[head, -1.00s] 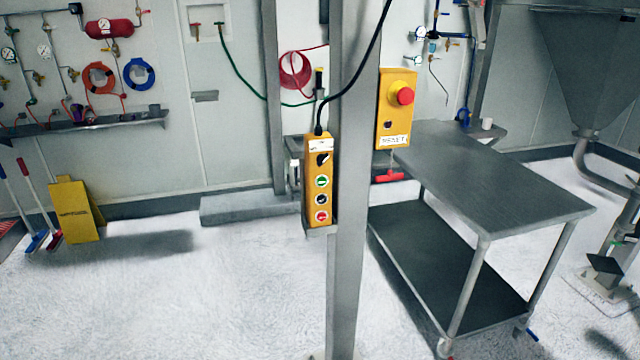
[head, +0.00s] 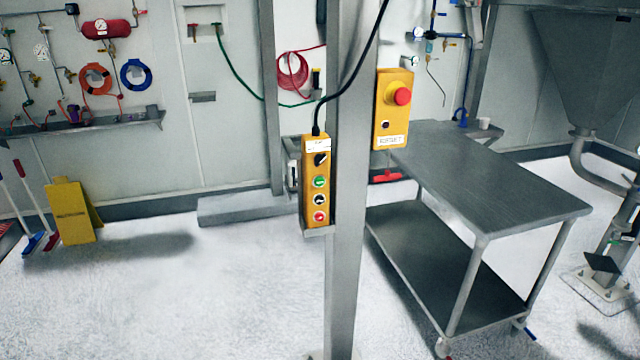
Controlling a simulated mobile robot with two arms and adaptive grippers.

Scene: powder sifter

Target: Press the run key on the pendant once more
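The yellow pendant (head: 317,185) sits upright in a small grey holder on the left side of a steel post. A black cable runs up from its top. Its face has a white label, a black selector at the top, a green key (head: 319,182), a black-and-white key (head: 319,200) and a red key (head: 319,217) at the bottom. The key markings are too small to read, so I cannot tell which is the run key by its text. Neither of my grippers shows in the head view.
The steel post (head: 345,270) stands mid-view. A yellow box with a red stop button (head: 402,97) is on its right side. A steel cart (head: 490,190) stands to the right. A yellow floor sign (head: 72,210) stands at the left. The floor left of the post is clear.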

